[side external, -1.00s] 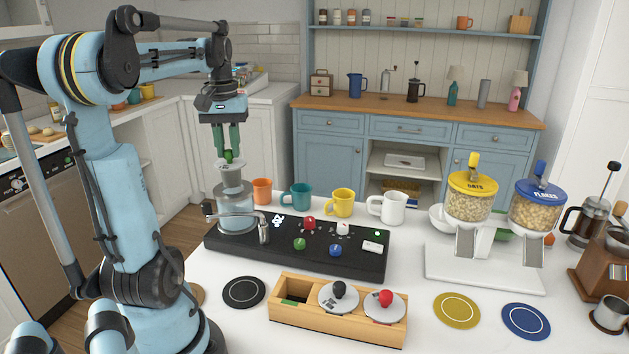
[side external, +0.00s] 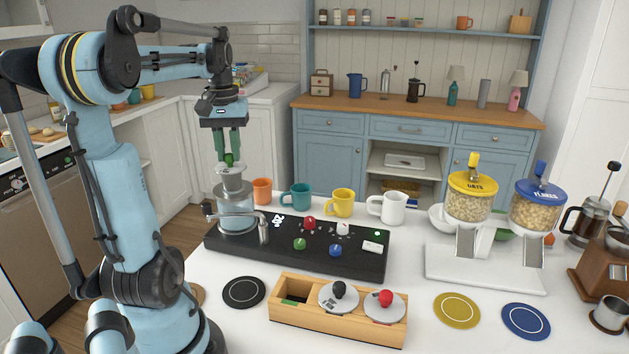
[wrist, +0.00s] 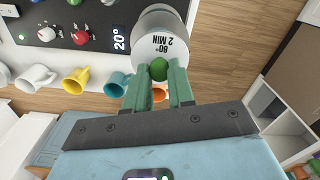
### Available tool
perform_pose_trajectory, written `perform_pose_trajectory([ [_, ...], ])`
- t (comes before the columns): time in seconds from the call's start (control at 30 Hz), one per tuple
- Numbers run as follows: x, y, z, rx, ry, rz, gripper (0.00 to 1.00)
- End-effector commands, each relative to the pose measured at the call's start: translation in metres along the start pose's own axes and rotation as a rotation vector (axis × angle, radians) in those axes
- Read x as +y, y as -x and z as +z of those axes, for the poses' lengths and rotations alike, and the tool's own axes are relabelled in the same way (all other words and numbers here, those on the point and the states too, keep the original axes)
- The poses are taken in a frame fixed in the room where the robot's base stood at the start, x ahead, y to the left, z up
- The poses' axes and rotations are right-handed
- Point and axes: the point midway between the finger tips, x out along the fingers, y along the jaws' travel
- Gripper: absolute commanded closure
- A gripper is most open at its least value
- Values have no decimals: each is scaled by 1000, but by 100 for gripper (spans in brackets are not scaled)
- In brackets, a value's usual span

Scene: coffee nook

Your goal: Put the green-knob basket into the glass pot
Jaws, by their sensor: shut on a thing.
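My gripper (side external: 228,153) is shut on the green knob (side external: 229,161) of the basket (side external: 232,171), pointing straight down. In the wrist view the green knob (wrist: 159,68) sits between the two fingertips, above a round grey lid (wrist: 168,45) marked "80° 2 MIN". The glass pot (side external: 238,222) stands on the left end of the black station (side external: 330,258), directly below the basket. The basket's lower part appears to be inside the pot's upper part, with its lid still above the rim. How deep it sits is hard to tell.
A metal spout (side external: 263,230) stands right beside the pot. Orange (side external: 262,190), teal (side external: 300,197), yellow (side external: 341,203) and white (side external: 392,208) mugs line the back. A wooden box (side external: 335,322) in front holds black- and red-knob lids; its left slot is empty.

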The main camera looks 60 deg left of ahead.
Motion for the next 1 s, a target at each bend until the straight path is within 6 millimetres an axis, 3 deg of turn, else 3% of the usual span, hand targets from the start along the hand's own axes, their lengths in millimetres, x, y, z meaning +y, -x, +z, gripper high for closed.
perform_pose_trajectory([
  [1.0,0,-19,0,0,0,0,100],
])
